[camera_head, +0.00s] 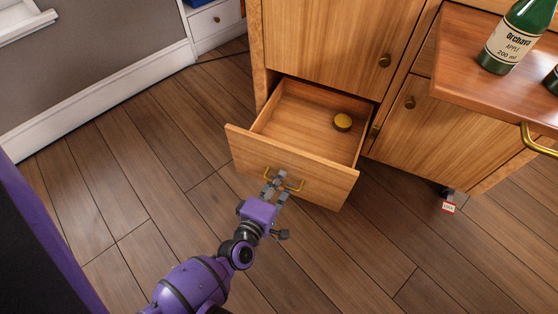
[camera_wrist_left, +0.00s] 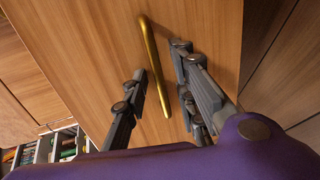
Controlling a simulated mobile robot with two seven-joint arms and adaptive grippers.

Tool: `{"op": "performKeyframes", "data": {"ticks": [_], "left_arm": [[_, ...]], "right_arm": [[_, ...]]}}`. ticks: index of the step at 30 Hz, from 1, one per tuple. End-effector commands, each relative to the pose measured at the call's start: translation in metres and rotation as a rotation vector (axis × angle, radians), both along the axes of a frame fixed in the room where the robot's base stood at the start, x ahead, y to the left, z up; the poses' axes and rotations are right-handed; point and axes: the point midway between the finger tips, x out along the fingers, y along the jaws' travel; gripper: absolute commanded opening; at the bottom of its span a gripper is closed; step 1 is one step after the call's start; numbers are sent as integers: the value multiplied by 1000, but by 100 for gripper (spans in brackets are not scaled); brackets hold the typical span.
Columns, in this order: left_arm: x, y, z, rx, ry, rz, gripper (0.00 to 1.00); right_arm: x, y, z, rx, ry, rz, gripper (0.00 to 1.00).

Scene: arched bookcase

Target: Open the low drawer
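The low drawer (camera_head: 293,165) is a wooden drawer at the bottom of the cabinet, and it stands pulled well out with its inside in view. Its brass bar handle (camera_head: 296,188) is on the front panel; the handle also shows in the left wrist view (camera_wrist_left: 153,62). My left gripper (camera_head: 277,181) is at the handle. In the left wrist view its fingers (camera_wrist_left: 160,62) are apart, one on each side of the bar, with gaps visible. My right gripper is not in view.
A wooden cabinet door (camera_head: 335,40) is shut above the drawer. To the right, another drawer or shelf (camera_head: 480,70) juts out with a green bottle (camera_head: 516,35) on it. A small tag (camera_head: 448,208) is near the floor at right. Wood floor in front is clear.

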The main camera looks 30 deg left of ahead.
Motion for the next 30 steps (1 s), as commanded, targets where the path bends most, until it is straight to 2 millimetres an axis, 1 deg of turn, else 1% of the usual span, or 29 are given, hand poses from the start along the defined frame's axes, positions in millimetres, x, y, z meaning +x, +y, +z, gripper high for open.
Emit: {"op": "performKeyframes", "data": {"ticks": [6,10,13,21,24,27,30], "left_arm": [[0,0,0,0,1,-1,26],[-6,0,0,0,3,0,26],[-17,-1,2,0,3,-1,26],[-59,-4,11,-1,4,-1,26],[-71,-7,12,-6,6,-2,26],[-78,-8,14,-8,7,-2,26],[-81,-9,15,-7,6,-2,26]], "right_arm": [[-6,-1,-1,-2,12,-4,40],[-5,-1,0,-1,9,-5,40],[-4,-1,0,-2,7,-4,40],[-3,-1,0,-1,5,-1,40],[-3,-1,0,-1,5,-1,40],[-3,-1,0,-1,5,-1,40],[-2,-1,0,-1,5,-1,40]]}}
